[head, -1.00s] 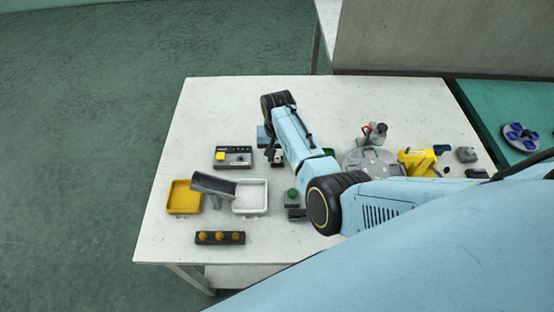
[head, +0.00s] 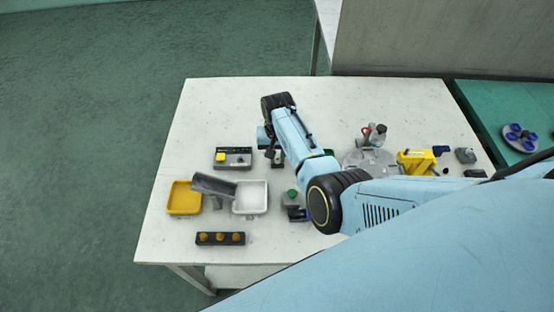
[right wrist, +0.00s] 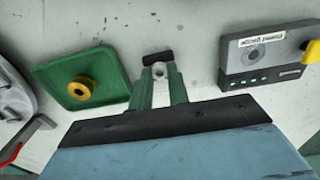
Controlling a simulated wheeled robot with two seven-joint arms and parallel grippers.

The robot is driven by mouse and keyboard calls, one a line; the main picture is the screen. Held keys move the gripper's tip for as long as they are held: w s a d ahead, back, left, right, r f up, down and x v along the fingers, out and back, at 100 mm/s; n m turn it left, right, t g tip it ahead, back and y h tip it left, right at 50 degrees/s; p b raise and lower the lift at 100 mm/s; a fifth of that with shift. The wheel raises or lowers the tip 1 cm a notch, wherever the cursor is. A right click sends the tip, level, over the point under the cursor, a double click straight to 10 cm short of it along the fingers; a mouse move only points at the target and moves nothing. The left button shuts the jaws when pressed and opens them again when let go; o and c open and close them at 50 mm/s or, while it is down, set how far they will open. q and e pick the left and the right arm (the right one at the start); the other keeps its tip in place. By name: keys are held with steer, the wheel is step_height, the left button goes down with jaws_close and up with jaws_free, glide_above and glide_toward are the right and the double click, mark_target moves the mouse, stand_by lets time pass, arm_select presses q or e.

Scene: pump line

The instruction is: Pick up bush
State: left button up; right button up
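The bush appears to be a brass-yellow ring with a dark hole (right wrist: 82,88), lying on a green tray (right wrist: 104,68) in the right wrist view. In the head view my right arm hides nearly all of that tray, and I cannot make out the ring. My right gripper (right wrist: 160,80) points down over the table, to the right of the tray in the wrist view. Its green fingers stand a little apart. A small grey piece with a dark end shows at the tips; whether the fingers touch it is unclear. The gripper is small and dark in the head view (head: 276,158). My left gripper is not in view.
A grey panel box (right wrist: 262,58) with a yellow button lies right of the gripper in the wrist view. A round grey fixture (head: 368,162) and a yellow tool (head: 415,160) stand right of my arm. Yellow (head: 184,198) and white (head: 250,197) trays are at front left. The back left table is clear.

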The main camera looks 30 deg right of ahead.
mark_target(278, 159)
steer(key=shift+r+p, duration=0.65)
steer(key=shift+p, duration=0.2)
jaws_close()
stand_by(0.4)
steer(key=shift+r+p, duration=2.25)
steer(key=shift+p, duration=0.35)
steer(key=shift+w, duration=0.1)
